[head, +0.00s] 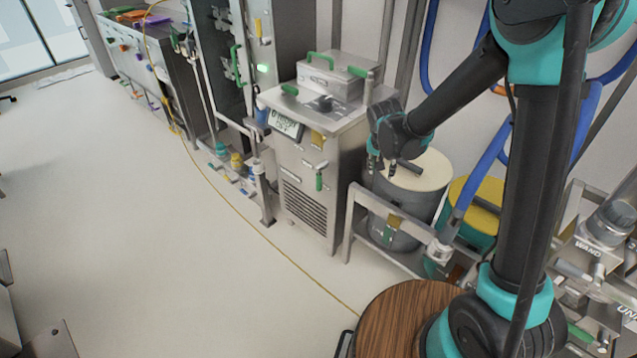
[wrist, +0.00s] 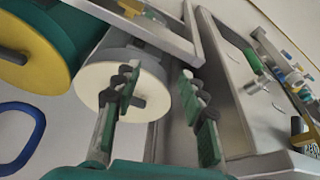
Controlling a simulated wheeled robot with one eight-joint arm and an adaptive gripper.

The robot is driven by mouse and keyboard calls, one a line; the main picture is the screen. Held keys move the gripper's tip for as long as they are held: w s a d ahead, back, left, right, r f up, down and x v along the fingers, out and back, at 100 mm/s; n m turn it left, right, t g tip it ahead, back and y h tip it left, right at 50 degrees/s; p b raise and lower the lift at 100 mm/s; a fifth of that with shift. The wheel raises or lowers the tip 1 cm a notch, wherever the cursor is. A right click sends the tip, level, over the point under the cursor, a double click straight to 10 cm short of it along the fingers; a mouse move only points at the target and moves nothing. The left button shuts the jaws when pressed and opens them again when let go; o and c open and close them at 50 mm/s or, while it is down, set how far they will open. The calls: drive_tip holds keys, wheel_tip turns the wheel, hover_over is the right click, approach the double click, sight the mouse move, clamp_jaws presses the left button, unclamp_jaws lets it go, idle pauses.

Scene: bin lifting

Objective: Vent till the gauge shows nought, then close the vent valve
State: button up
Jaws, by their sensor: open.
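My gripper (head: 381,168) is open and empty, above or in front of a grey drum with a cream lid (head: 432,172). In the wrist view its two green-padded fingers (wrist: 163,95) stand apart, with the cream lid (wrist: 95,82) and its dark bar handle behind the left finger. I cannot tell whether they touch. A steel cabinet with a tilted display (head: 285,124) stands left of the gripper. A green-handled valve (head: 319,180) hangs on its front. Another green handle (head: 388,232) is low on the drum frame. I cannot tell which is the vent valve, and no gauge is readable.
A yellow-lidded drum (head: 482,203) stands right of the cream one. A steel frame rail (head: 385,207) runs in front of the drums. A round wooden top (head: 395,315) is near my arm. Pipework (head: 600,270) crowds the right. The floor (head: 150,250) at left is clear.

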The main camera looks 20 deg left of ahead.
sight(319, 182)
drive_tip(key=s+a+f, duration=0.2)
drive_tip(key=a+f, duration=0.3)
drive_tip(key=a, duration=0.4)
drive_tip(key=s+a+f+m+t, duration=0.1)
drive_tip(key=a+f, duration=0.4)
drive_tip(key=a, duration=0.4)
drive_tip(key=s+a+f, duration=0.2)
drive_tip(key=a+f, duration=0.4)
drive_tip(key=a, duration=0.3)
drive_tip(key=w, duration=0.3)
drive_tip(key=w+d, duration=0.1)
drive_tip(key=w, duration=0.3)
drive_tip(key=w+d, duration=0.1)
drive_tip(key=w, duration=0.3)
drive_tip(key=shift+w+d+r, duration=0.15)
drive_tip(key=shift+w+d, duration=0.05)
drive_tip(key=x, duration=0.3)
drive_tip(key=shift+w+f, duration=0.1)
drive_tip(key=shift+f, duration=0.15)
drive_tip(key=shift+w+d+f, duration=0.1)
drive_tip(key=shift+w+f, duration=0.15)
drive_tip(key=shift+f, duration=0.4)
drive_tip(key=shift+c, duration=0.4)
clamp_jaws()
